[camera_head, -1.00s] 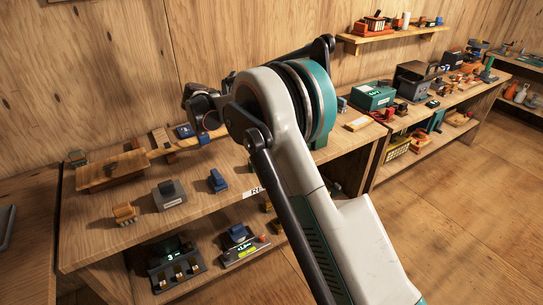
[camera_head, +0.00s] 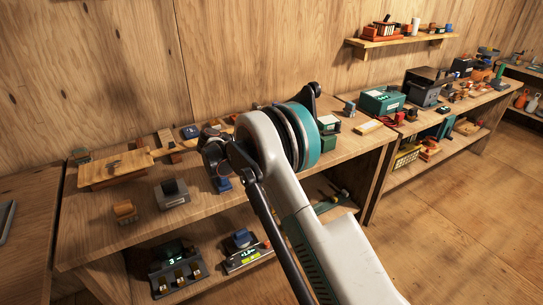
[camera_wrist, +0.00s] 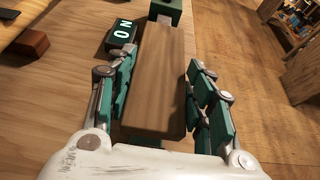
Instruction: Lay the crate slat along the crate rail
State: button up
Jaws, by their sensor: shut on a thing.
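My gripper (camera_wrist: 163,66) shows in the wrist view, with green-padded fingers on both sides of a long brown wooden piece, which I take to be the crate slat (camera_wrist: 156,100). It is shut on the slat, which points away from the wrist, over the wooden bench top. The slat's far end lies near a dark green object (camera_wrist: 168,8). I cannot tell whether they touch. In the head view my arm hides the gripper and the slat. I cannot make out the crate rail for sure in either view.
A green block with white lettering (camera_wrist: 122,34) sits left of the slat, and a red-brown block (camera_wrist: 30,44) farther left. In the head view, a wooden board (camera_head: 115,168), an orange-brown block (camera_head: 125,212) and a grey block (camera_head: 172,192) occupy the bench's left part. Open floor lies right.

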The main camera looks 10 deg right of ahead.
jog(key=shift+f+b, duration=0.55)
jog(key=shift+f, duration=1.1)
jog(key=shift+f, duration=0.15)
jog(key=o, duration=1.1)
